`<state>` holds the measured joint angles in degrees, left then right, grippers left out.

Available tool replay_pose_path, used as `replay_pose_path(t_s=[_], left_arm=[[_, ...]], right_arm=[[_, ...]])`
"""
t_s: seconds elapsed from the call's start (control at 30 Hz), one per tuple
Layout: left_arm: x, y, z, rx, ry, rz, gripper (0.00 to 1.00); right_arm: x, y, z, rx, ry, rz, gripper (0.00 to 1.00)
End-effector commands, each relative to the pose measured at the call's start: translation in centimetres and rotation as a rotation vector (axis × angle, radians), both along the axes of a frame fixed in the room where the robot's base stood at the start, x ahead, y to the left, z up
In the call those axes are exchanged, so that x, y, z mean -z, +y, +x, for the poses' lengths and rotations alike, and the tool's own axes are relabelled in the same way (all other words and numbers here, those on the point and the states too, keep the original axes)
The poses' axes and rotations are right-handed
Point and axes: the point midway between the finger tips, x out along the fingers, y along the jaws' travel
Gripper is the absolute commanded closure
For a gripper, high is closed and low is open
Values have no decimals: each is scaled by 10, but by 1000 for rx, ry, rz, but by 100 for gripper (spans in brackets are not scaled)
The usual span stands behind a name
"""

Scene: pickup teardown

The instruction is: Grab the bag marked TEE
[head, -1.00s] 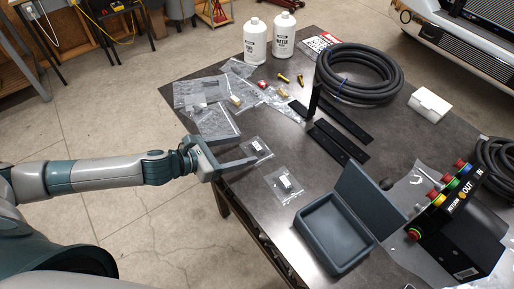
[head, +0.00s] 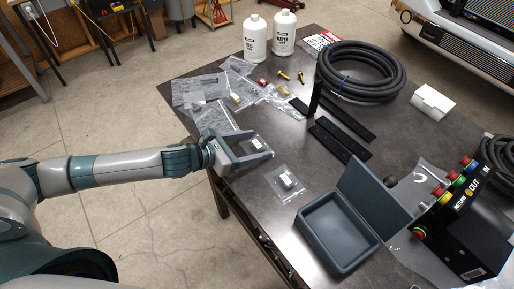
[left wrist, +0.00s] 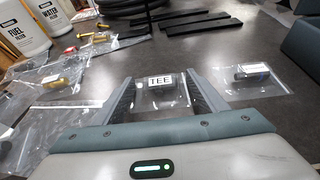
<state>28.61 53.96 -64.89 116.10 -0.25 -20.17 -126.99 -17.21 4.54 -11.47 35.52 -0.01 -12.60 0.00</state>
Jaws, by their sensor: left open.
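The bag marked TEE (left wrist: 160,97) is a small clear zip bag with a white label and a dark part inside. It lies flat on the dark table, between and just ahead of my left gripper's fingers in the left wrist view. In the head view the bag (head: 257,145) shows at the left edge of the table, partly covered by the gripper. My left gripper (head: 254,144) is open and empty, its two fingers on either side of the bag; it also shows in the left wrist view (left wrist: 160,82). Whether the fingers touch the bag or table cannot be told. My right gripper is out of view.
Another small bag (head: 287,184) lies to the right, near an open grey box (head: 308,255). Several clear bags (head: 200,90) lie beyond the gripper. Two white bottles (head: 255,42), black bars (head: 338,141), a hose coil (head: 360,74) and a button box (head: 463,230) are farther off.

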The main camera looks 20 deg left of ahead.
Motion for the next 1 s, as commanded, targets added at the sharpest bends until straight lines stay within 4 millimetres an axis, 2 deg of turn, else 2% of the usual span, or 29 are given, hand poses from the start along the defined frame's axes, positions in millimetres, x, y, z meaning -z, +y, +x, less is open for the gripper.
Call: replay_pose_path(t_s=[0.43, 0.47, 0.5, 0.57, 1.0], left_arm=[[0, 0, 0, 0, 0, 0, 34], [0, 0, 0, 0, 0, 0, 37], [0, 0, 0, 0, 0, 0, 46], [0, 0, 0, 0, 0, 0, 59], [-4, 0, 1, 2, -2, 0, 59]], right_arm=[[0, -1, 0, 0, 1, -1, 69], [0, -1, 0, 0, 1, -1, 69], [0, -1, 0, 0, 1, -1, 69], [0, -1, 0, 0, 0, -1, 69], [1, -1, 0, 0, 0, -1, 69]])
